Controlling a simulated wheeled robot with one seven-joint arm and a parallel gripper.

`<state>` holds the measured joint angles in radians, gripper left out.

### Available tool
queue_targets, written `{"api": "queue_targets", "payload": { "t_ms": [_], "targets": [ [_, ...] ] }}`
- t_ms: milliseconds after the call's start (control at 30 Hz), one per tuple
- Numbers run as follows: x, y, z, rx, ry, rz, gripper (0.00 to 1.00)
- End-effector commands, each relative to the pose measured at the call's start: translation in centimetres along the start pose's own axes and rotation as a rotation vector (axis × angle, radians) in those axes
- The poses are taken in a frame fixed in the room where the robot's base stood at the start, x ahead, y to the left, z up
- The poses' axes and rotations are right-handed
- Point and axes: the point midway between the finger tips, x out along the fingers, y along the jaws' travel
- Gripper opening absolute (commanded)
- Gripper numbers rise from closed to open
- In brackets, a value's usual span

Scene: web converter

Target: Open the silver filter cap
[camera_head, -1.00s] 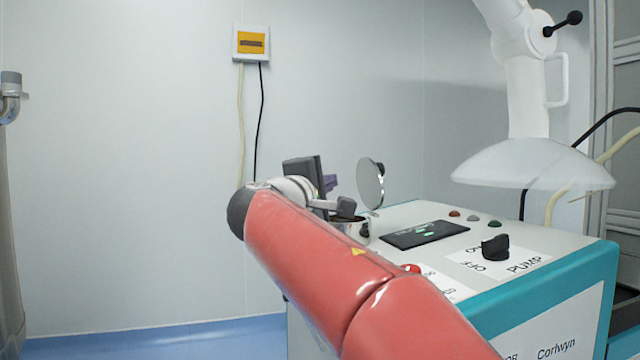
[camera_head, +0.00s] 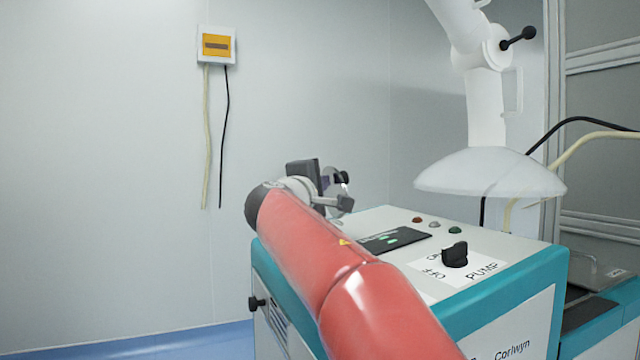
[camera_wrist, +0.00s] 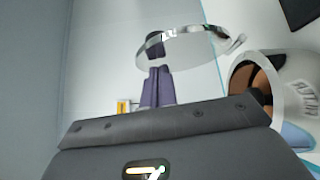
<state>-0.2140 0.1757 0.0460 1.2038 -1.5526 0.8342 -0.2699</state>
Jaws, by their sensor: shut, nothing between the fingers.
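The silver filter cap (camera_head: 337,190) is a thin round disc with a dark knob. It stands raised on edge, partly hidden behind my arm and wrist in the head view. In the wrist view the cap (camera_wrist: 185,48) shows as a shiny tilted disc at the top middle. The round silver filter mouth (camera_wrist: 240,85) is uncovered to its right, with a brown inside. My gripper (camera_wrist: 158,72) has its dark purple fingers together and empty. The fingertips overlap the cap's near edge in the picture; I cannot tell whether they touch it. In the head view the gripper is mostly hidden.
The white and teal machine (camera_head: 535,265) carries a dark display (camera_head: 394,240), small buttons and a black pump knob (camera_head: 455,255). A pale hood (camera_head: 490,173) hangs above it on a white arm.

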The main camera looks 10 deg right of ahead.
Motion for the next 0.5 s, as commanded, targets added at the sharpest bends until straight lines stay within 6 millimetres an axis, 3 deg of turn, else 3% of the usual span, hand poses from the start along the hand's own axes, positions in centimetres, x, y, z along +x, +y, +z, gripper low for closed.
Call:
{"api": "queue_targets", "payload": {
  "t_ms": [200,500],
  "targets": [
    [1.1,1.2,1.1,0.093,-0.002,-0.093,0.00],
    [2.3,0.6,2.4,0.153,-0.001,-0.153,0.00]
  ]
}}
